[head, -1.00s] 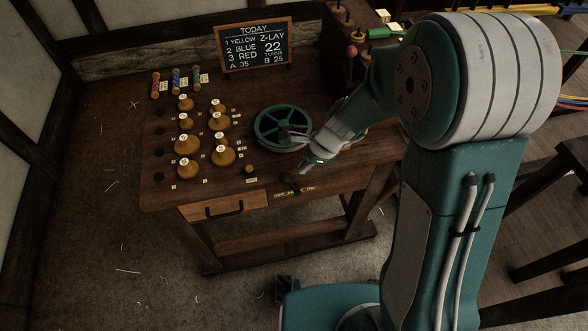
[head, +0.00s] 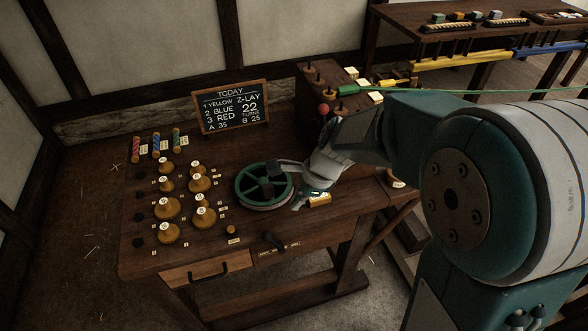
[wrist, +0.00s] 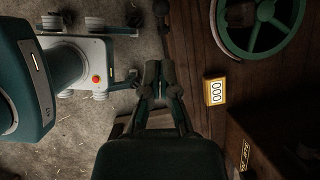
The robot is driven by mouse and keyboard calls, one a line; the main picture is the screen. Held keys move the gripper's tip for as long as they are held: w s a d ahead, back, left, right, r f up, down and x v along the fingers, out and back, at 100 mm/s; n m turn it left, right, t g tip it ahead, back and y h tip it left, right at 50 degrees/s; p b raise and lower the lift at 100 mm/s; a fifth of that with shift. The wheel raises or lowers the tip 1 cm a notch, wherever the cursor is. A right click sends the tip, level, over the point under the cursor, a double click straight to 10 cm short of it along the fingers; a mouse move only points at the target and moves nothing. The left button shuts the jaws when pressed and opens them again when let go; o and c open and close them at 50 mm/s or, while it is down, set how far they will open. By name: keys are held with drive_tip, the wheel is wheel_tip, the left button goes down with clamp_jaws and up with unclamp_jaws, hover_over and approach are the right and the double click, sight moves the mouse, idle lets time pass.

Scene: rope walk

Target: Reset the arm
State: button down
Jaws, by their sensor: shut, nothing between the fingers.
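My gripper (head: 303,202) is over the wooden bench (head: 240,255), just right of the green spoked wheel (head: 263,186). In the wrist view, my gripper (wrist: 161,92) is shut with nothing between its fingers. It points past the bench edge, with the floor and my own body to the left in that view.
Several wooden pegs (head: 168,208) stand on the bench's left part. A chalkboard (head: 231,108) stands at the back. A wooden block with a red knob (head: 323,108) is behind my arm. A second table (head: 470,40) is at the back right.

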drive_tip(key=s+d+r+n+t+h, duration=0.4)
drive_tip(key=s+d+r+n+t, duration=0.1)
drive_tip(key=s+d+r+n, duration=0.8)
drive_tip(key=s+n, duration=0.2)
drive_tip(key=n, duration=0.1)
drive_tip(key=shift+s+r+t+h, duration=0.2)
drive_tip(key=shift+r+t+h, duration=0.1)
drive_tip(key=shift+h, duration=0.1)
